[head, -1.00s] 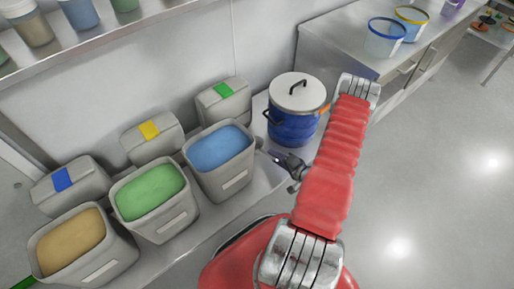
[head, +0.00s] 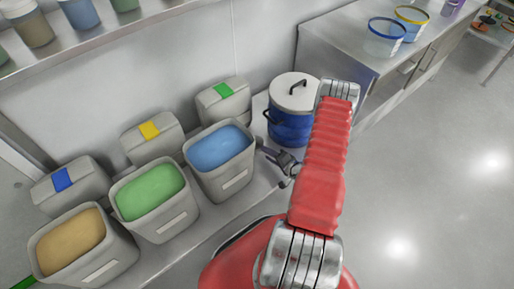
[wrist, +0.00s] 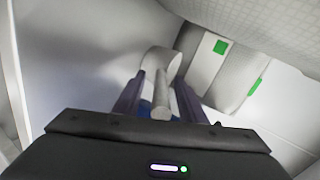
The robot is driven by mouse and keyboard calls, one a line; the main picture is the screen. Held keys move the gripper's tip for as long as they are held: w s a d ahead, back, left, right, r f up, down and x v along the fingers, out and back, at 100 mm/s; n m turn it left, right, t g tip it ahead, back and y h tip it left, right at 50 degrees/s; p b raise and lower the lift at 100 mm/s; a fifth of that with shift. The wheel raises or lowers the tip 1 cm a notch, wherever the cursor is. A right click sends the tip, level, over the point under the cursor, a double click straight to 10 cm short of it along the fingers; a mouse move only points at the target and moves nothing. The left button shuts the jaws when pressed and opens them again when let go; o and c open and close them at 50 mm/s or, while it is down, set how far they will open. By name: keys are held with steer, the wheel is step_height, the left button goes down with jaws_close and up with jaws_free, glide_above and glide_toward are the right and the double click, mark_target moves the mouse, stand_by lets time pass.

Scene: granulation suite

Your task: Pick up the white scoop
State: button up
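The white scoop (wrist: 160,62) shows in the wrist view just beyond my fingers, its pale round handle (wrist: 161,104) pointing back toward the camera. My gripper (wrist: 160,78) is open, one dark finger on each side of the handle, with gaps visible on both sides. Whether the tips reach past the handle is hard to tell. In the head view my gripper (head: 266,156) is low over the bench, just right of the bin of blue powder (head: 219,149). I cannot make out the scoop in the head view.
Bins of green powder (head: 150,192) and tan powder (head: 72,236) stand left of the blue one. Lidded grey bins with coloured labels (head: 222,103) stand behind. A blue drum with a white lid (head: 294,94) is close behind my gripper. The floor at right is clear.

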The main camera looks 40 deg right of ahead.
steer(key=shift+c, duration=0.3)
jaws_close()
stand_by(0.4)
